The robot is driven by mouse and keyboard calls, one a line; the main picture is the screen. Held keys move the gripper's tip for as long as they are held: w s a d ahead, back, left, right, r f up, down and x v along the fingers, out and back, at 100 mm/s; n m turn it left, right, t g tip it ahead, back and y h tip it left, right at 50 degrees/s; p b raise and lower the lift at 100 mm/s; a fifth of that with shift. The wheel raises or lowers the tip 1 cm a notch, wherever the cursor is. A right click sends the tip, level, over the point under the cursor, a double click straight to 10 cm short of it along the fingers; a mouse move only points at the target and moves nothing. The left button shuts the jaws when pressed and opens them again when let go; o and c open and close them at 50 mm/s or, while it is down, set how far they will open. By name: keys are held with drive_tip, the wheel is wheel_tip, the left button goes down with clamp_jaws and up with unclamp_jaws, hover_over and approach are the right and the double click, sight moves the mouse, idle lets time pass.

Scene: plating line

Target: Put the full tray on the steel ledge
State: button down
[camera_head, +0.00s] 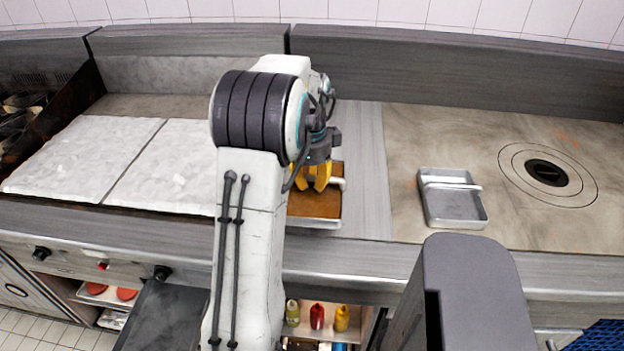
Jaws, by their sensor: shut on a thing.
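The full tray (333,222) is a shallow metal tray with a flat brown filling, partly hidden behind my arm. A light bar shows across it, just right of my gripper's fingers. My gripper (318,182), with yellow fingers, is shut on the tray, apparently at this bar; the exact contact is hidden. The brushed steel ledge (367,180) is the bare strip between the white slabs and the brownish plate. The tray is over or on its left part; I cannot tell whether it touches the surface.
An empty metal tray (455,207) with a bar stands on the brownish plate (420,130) at right, near a round dark drain (547,172). White slabs (150,165) lie at left. Several bottles (317,316) stand on a shelf below. A steel backsplash (430,65) runs behind.

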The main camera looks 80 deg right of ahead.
sight(311, 186)
drive_tip(key=shift+w+d+f+p, duration=0.1)
drive_tip(key=shift+d+f+p, duration=0.3)
drive_tip(key=shift+d, duration=0.2)
drive_tip(key=shift+w+d+f+p, duration=0.15)
drive_tip(key=shift+d+f+p, duration=0.15)
drive_tip(key=shift+d+p, duration=0.25)
drive_tip(key=shift+w+d+f+p, duration=0.1)
drive_tip(key=shift+d+f+p, duration=0.3)
drive_tip(key=shift+d, duration=0.25)
drive_tip(key=f+p, duration=0.1)
drive_tip(key=p, duration=0.1)
drive_tip(key=shift+f+p, duration=0.25)
drive_tip(key=shift+p, duration=0.15)
drive_tip(key=shift+f, duration=1.25)
drive_tip(key=c, duration=1.2)
unclamp_jaws()
drive_tip(key=shift+o, duration=0.2)
wheel_tip(311, 186, up, 12)
drive_tip(key=a+b, duration=0.1)
drive_tip(key=b, duration=0.3)
drive_tip(key=shift+b, duration=0.35)
